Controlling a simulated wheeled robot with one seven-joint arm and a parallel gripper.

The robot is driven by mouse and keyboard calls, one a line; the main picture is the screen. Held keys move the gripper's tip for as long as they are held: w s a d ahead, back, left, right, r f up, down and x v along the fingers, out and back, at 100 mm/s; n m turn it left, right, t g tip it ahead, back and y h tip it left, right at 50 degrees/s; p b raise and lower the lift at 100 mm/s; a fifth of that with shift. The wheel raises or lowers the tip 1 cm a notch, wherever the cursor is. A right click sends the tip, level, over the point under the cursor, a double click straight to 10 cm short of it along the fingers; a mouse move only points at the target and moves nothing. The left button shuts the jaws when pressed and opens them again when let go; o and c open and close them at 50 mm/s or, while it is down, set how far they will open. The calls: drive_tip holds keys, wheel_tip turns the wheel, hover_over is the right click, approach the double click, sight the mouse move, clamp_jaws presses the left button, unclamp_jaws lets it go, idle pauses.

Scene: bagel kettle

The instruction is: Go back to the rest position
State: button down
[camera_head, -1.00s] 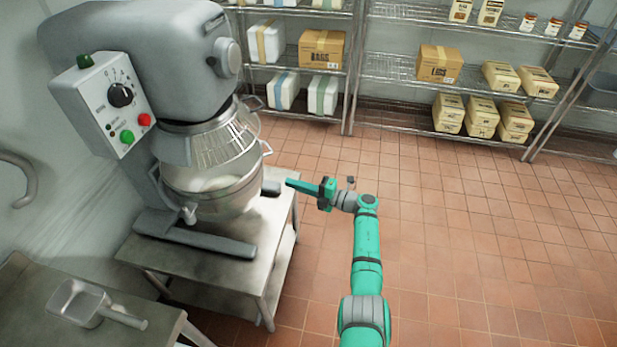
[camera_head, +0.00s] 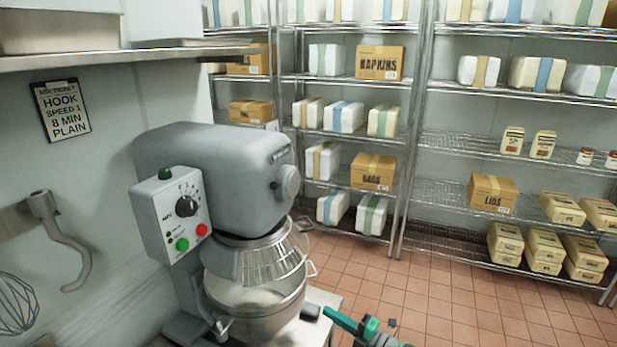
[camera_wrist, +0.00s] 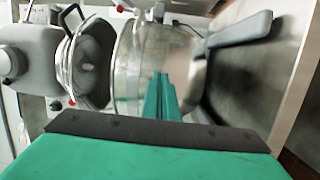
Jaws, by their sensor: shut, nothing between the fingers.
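My gripper (camera_head: 346,324) shows at the bottom edge of the head view, to the right of the mixer bowl (camera_head: 258,312). Its green fingers are together with nothing between them. In the wrist view my gripper (camera_wrist: 160,82) points toward the shiny metal bowl (camera_wrist: 128,60), and a gap between them is hard to judge. The grey mixer (camera_head: 215,165) stands at left with its wire guard over the bowl. Most of my arm is below the head view.
The mixer stands on a metal table (camera_head: 322,300). A hook (camera_head: 75,255) and a whisk (camera_head: 15,305) hang on the left wall near a mix ticket (camera_head: 61,108). Wire shelves with boxes (camera_head: 380,62) line the back. Tiled floor (camera_head: 440,300) is clear at right.

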drive_tip(key=s+a+f+m+t+h, duration=0.2)
drive_tip(key=s+a+f+m+t, duration=0.2)
drive_tip(key=s+a+m, duration=0.3)
drive_tip(key=s+a+f+m+t+h, duration=0.3)
drive_tip(key=s+a+m+t, duration=0.1)
drive_tip(key=s+a, duration=0.45)
drive_tip(key=s+m+t+h, duration=0.1)
drive_tip(key=s+m+h, duration=0.75)
drive_tip(key=s, duration=1.05)
drive_tip(key=s+d+r+m+g, duration=0.1)
drive_tip(key=s+d+r+m, duration=0.1)
drive_tip(key=s, duration=0.6)
drive_tip(key=s+d+r+m+g+h, duration=0.1)
drive_tip(key=s+d+r+m+g, duration=0.1)
drive_tip(key=s+r+m, duration=0.2)
drive_tip(key=s+d+r+m+g+h, duration=0.1)
drive_tip(key=s+r, duration=0.5)
drive_tip(key=s, duration=0.6)
drive_tip(key=shift+d+m+g, duration=0.4)
drive_tip(key=shift+d+m, duration=0.5)
drive_tip(key=shift+m, duration=0.05)
